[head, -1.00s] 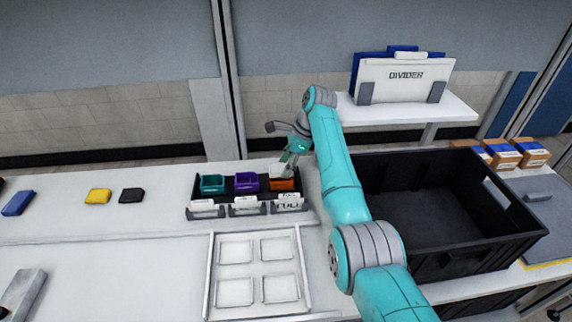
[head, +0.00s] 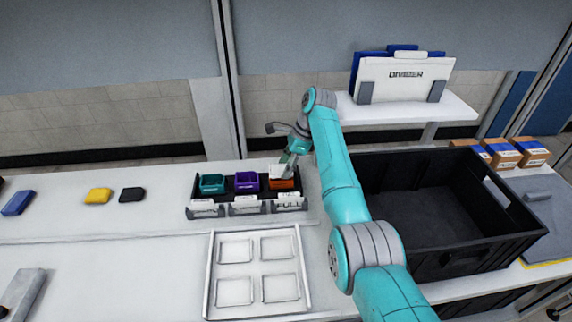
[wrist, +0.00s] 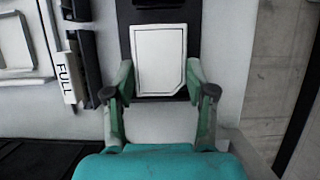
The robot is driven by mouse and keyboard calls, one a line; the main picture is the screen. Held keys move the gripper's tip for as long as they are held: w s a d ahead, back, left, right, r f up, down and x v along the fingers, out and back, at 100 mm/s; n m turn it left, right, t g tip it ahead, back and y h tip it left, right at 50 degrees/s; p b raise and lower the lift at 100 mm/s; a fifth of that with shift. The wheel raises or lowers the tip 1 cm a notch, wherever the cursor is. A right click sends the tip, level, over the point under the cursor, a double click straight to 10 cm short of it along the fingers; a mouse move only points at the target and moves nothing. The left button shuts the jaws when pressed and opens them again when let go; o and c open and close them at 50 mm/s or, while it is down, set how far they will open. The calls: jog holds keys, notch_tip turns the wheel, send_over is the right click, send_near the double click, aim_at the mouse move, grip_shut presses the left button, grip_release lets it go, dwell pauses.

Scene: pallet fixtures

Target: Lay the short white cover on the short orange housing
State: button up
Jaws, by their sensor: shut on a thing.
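The short white cover (wrist: 158,60) is a flat plate with one clipped corner. It lies between the two fingers of my gripper (wrist: 159,82), which is shut on it. In the head view the cover (head: 279,169) shows as a small white patch at the orange housing's (head: 284,184) upper edge, beside my gripper (head: 288,162). The housing sits in the right place of a black rack (head: 232,193). In the wrist view the cover hides the housing, so I cannot tell whether they touch.
A teal housing (head: 212,183) and a purple housing (head: 247,181) stand to the left in the rack, with white label cards along its front. A white four-pocket tray (head: 257,261) lies in front. A large black crate (head: 440,255) stands right of my arm.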

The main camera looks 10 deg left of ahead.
jog(key=shift+f, duration=0.45)
dwell(0.5)
jog(key=o, duration=1)
